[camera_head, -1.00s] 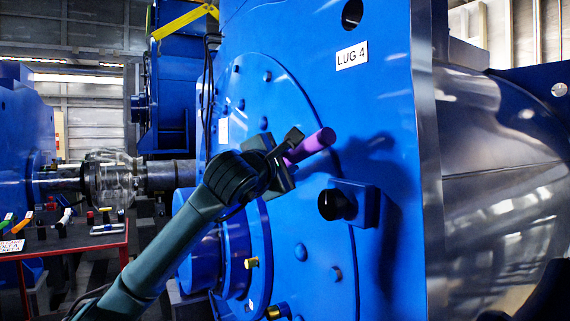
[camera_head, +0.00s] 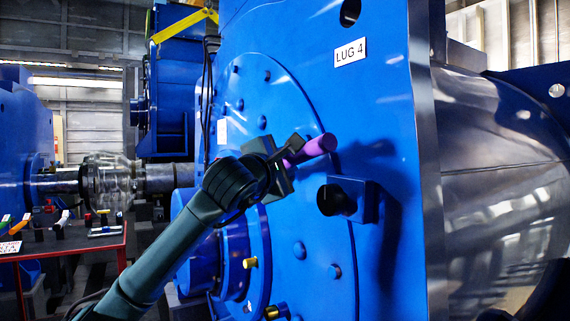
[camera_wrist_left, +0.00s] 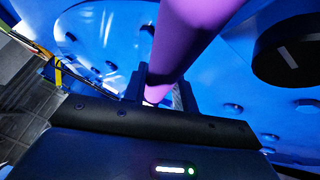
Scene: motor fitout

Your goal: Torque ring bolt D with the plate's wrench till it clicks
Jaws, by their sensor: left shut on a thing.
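A wrench with a purple handle (camera_head: 317,147) is in my left gripper (camera_head: 288,155), in front of the blue end plate (camera_head: 385,100). In the left wrist view, the purple handle (camera_wrist_left: 185,40) runs up from between the fingers (camera_wrist_left: 160,88), which are shut on it. The wrench's working end is hidden, so I cannot tell whether it sits on a bolt. Several blue bolts ring the round cover, among them a lower one (camera_head: 299,250) and an upper one (camera_head: 262,122). No letter shows, so I cannot tell which is D. My right gripper is not in view.
A blue block with a black round knob (camera_head: 332,200) juts from the plate just below right of the wrench. A "LUG 4" label (camera_head: 350,52) is above. Brass fittings (camera_head: 250,262) sit low on the hub. A red-edged table (camera_head: 70,243) with small tools stands far left.

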